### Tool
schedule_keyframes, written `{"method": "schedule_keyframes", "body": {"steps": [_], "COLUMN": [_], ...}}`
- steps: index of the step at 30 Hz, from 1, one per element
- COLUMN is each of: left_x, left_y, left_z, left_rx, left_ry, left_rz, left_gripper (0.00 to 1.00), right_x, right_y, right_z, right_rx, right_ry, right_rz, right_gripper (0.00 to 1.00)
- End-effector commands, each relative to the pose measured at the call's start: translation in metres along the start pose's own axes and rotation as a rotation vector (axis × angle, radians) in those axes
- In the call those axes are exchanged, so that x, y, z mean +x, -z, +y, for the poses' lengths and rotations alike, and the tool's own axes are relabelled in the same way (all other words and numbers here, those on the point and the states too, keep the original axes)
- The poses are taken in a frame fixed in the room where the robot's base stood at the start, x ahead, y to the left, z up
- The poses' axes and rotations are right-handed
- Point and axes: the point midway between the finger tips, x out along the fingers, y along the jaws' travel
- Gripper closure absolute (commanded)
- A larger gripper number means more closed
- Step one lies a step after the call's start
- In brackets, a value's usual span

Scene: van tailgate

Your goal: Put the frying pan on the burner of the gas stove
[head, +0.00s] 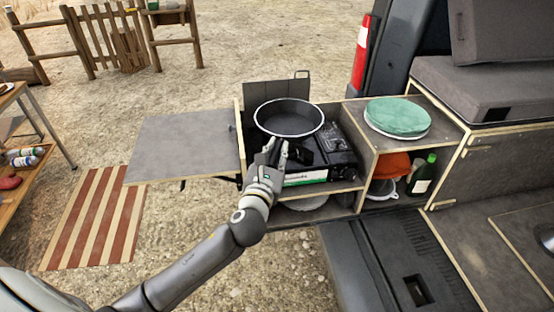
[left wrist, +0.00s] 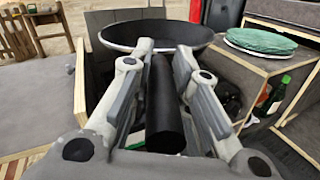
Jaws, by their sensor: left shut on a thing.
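The dark frying pan (head: 290,118) with a pale rim is held over the gas stove (head: 338,161) in the open van-kitchen compartment. My left gripper (head: 272,152) is shut on the pan's black handle, which points back toward my arm. In the left wrist view the handle (left wrist: 163,105) lies between the two fingers, and the pan (left wrist: 158,33) is beyond them. The pan covers much of the stove's left part, so the burner is hidden. I cannot tell whether the pan touches the stove. My right gripper is in neither view.
A grey fold-out board (head: 185,143) extends left of the compartment. A green round item (head: 397,116) lies on the cabinet top to the right. Below it are an orange item (head: 391,164) and a green bottle (head: 422,175). Wooden compartment walls stand close around the stove.

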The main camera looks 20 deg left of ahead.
Motion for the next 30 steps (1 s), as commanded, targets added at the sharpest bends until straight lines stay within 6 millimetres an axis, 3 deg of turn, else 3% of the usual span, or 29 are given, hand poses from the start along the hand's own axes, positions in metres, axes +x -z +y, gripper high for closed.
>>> {"method": "schedule_keyframes", "body": {"steps": [3, 12, 17, 24, 30], "left_x": [0.023, 0.055, 0.061, 0.064, 0.064], "left_y": [0.014, 0.056, 0.064, 0.095, 0.096], "left_z": [0.003, 0.004, 0.004, -0.002, -0.002], "left_rx": [0.000, -0.002, 0.000, -0.002, 0.000], "left_ry": [-0.002, -0.001, -0.001, 0.000, 0.000], "left_rz": [-0.002, -0.005, -0.005, -0.003, -0.005], "left_gripper": [1.00, 1.00, 1.00, 1.00, 1.00], "right_x": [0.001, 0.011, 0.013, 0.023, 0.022], "right_y": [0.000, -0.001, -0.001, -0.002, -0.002], "right_z": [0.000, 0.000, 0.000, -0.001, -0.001], "right_rx": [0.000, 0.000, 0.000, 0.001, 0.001], "right_ry": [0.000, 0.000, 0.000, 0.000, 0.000], "right_rz": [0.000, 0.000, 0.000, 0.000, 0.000], "right_gripper": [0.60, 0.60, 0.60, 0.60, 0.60]}}
